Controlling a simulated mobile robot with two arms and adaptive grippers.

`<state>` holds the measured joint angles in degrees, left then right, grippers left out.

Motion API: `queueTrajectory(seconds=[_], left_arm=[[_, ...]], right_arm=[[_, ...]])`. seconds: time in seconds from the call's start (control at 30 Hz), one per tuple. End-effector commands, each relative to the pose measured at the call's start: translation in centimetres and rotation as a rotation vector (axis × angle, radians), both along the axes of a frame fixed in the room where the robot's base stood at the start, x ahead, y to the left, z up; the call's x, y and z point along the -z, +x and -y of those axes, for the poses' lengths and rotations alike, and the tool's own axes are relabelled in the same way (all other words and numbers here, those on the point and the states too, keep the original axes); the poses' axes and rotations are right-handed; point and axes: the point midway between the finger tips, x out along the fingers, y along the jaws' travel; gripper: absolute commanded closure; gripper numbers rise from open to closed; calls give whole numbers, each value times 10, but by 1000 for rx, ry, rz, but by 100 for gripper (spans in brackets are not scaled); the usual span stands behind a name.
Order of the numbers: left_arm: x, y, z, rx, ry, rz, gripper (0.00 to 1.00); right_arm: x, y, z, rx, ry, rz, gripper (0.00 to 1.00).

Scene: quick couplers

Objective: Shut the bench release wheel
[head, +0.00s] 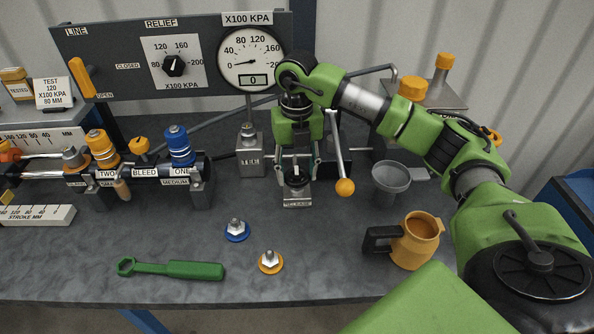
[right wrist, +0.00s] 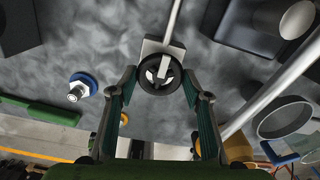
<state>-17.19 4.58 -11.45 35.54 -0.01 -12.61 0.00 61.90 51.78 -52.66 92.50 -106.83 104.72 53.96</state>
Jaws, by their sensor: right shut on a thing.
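The bench release wheel (head: 296,179) is a small black handwheel on a grey block at the middle of the bench. In the right wrist view the wheel (right wrist: 161,74) shows its spokes and rim between my fingers. My right gripper (head: 297,160) points down over the wheel from behind the green wrist. In the right wrist view my right gripper (right wrist: 159,84) has one finger on each side of the wheel, shut on its rim. The block's label is too small to read surely. My left gripper is not in view.
A lever with an orange ball (head: 345,187) stands close right of the wheel. A grey funnel (head: 391,178) and an orange jug (head: 416,241) are further right. A green wrench (head: 172,269) and two couplers, blue (head: 236,231) and orange (head: 271,262), lie in front. The gauge (head: 251,60) reads 0.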

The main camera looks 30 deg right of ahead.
Motion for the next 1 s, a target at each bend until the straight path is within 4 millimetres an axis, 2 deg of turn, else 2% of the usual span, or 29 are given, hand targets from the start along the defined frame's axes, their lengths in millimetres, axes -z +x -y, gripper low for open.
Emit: queueTrajectory(seconds=[0.3,0.33,0.37,0.4,0.77,0.87,1.0], left_arm=[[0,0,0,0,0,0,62],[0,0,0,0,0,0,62],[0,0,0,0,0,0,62],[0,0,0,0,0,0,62],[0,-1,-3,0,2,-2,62],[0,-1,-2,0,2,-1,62],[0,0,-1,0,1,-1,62]], right_arm=[[-2,2,1,7,0,6,77],[-2,2,1,7,0,6,48],[-2,1,1,7,0,5,40],[-2,1,1,6,0,5,38],[-3,1,0,3,0,3,38],[-14,2,0,3,0,5,38],[-41,2,0,2,0,8,38]])
